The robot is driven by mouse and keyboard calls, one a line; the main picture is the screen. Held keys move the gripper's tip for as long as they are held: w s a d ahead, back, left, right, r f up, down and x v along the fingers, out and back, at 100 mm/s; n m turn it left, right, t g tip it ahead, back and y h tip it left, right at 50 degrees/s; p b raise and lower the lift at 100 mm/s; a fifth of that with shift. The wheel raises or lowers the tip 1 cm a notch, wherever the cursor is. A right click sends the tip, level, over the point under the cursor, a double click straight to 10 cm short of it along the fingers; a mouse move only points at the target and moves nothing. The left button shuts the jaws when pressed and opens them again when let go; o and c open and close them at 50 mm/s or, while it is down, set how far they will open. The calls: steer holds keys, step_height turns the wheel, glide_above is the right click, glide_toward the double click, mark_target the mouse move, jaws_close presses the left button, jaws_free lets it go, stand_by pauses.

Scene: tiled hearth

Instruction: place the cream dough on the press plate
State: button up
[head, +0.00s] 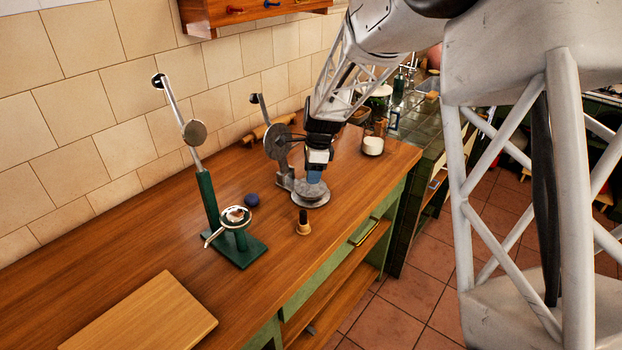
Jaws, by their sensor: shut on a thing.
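My gripper (314,178) points down with its blue fingertips just above the round grey press plate (312,197). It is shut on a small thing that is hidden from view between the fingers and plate. I cannot make out the cream dough or tell whether the fingertips touch the plate. The grey press stands open, with its round upper disc (277,142) raised on the left and its lever upright behind.
A green stand (208,205) with a shiny round plate (236,217) and raised lever stands left. A dark blue lump (252,200) and a wooden-handled tool (303,223) lie near the press. A white pot (373,146) stands right. A board (140,318) lies front left.

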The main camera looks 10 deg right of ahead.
steer(key=shift+w+a+f, duration=0.1)
steer(key=shift+w, duration=0.75)
steer(key=shift+f, duration=1.75)
steer(key=o, duration=0.9)
steer(key=shift+f, duration=0.15)
steer(key=r, duration=0.4)
steer(key=d+r, duration=0.1)
steer(key=r, duration=0.7)
steer(key=shift+d+r, duration=0.1)
steer(key=shift+d, duration=0.3)
